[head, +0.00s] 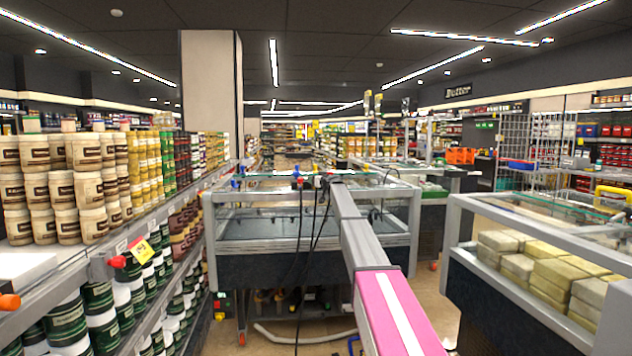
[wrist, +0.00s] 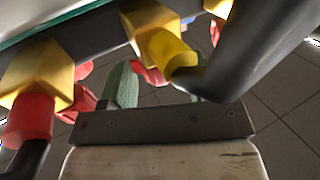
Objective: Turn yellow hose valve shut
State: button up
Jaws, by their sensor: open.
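In the wrist view, a yellow hose fitting (wrist: 168,52) joins a brass block (wrist: 147,18) on a dark bar, with a thick black hose running off to the upper right. Red knob-like parts (wrist: 150,75) show partly behind and below it; I cannot tell which is the yellow hose's valve handle. My gripper (wrist: 160,92) is open, with green-padded fingers apart below the yellow fitting. The right finger is mostly hidden behind the fitting and hose. I see no firm grip on anything. In the head view, small coloured fittings (head: 298,174) sit on the counter's top edge near my arm's far end.
In the wrist view, a red hose fitting (wrist: 28,118) on another brass block (wrist: 40,85) is close at left. In the head view, a glass-topped counter (head: 260,247) stands ahead, with black hoses hanging down its front. Stocked shelves (head: 125,240) flank the left, a freezer (head: 520,310) the right.

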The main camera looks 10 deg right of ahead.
jog(key=c, duration=0.9)
jog(key=shift+c, duration=0.2)
jog(key=shift+a+h, duration=0.1)
jog(key=shift+h, duration=0.2)
jog(key=shift+a+m+t+h, duration=0.1)
jog(key=shift+m+t+h, duration=0.2)
jog(key=shift+m+h, duration=0.2)
jog(key=shift+m+t+h, duration=0.4)
jog(key=shift+m+h, duration=0.5)
jog(key=shift+h, duration=0.4)
jog(key=o, duration=0.9)
jog(key=shift+o, duration=0.2)
